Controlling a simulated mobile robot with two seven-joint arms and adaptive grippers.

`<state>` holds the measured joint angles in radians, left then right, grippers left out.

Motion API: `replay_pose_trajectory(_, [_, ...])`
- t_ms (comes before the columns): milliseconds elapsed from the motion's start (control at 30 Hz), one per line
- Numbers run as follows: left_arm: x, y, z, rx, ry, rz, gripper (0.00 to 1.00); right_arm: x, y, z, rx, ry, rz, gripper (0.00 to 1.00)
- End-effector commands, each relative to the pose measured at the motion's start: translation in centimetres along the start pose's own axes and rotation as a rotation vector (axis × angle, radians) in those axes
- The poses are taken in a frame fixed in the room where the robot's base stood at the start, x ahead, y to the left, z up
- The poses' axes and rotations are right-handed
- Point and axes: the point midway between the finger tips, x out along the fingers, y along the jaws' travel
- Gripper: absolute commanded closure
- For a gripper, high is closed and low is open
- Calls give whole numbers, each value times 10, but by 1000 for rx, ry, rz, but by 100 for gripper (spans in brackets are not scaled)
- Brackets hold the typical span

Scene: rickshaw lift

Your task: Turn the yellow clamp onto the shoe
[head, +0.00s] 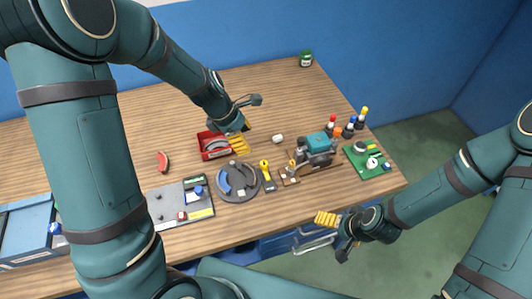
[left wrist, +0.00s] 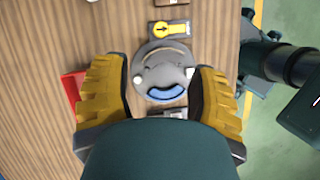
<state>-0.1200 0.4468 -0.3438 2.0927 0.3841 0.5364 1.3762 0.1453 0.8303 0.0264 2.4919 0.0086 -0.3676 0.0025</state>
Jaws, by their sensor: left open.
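The yellow clamp (head: 265,170) lies on a small dark plate beside the round grey disc (head: 236,195). In the left wrist view the clamp (left wrist: 172,28) carries a black arrow and sits apart from the disc. A blue curved shoe (head: 223,182) lies on the disc; it also shows in the left wrist view (left wrist: 167,92). My left gripper (head: 240,135) is open above the table, behind the disc by the red tray. Its two yellow fingers (left wrist: 158,75) stand wide apart with nothing held. My right gripper (head: 334,232) is off the table's front edge; its opening is unclear.
A red tray (head: 203,154) holds a grey curved part. A grey panel (head: 163,217) with buttons lies left of the disc. A teal machine (head: 315,143), several bottles (head: 351,127) and a green board (head: 361,172) stand to the right. The back of the table is mostly clear.

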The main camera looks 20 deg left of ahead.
Motion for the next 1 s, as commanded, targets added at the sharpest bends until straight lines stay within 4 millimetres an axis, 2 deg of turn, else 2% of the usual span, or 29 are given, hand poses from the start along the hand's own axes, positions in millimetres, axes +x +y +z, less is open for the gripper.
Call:
replay_pose_trajectory(167, [26,-1,-1,-1,2,-4,42,7,2,1,0,0,1,2])
replay_pose_trajectory(600, [109,-1,-2,1,1,-4,42,25,8,3,0,0,5,2])
replay_pose_trajectory(800, [130,0,-1,2,1,-2,42,28,10,3,0,0,6,2])
replay_pose_trajectory(1000, [135,0,-1,2,1,0,42,29,10,3,0,1,6,2])
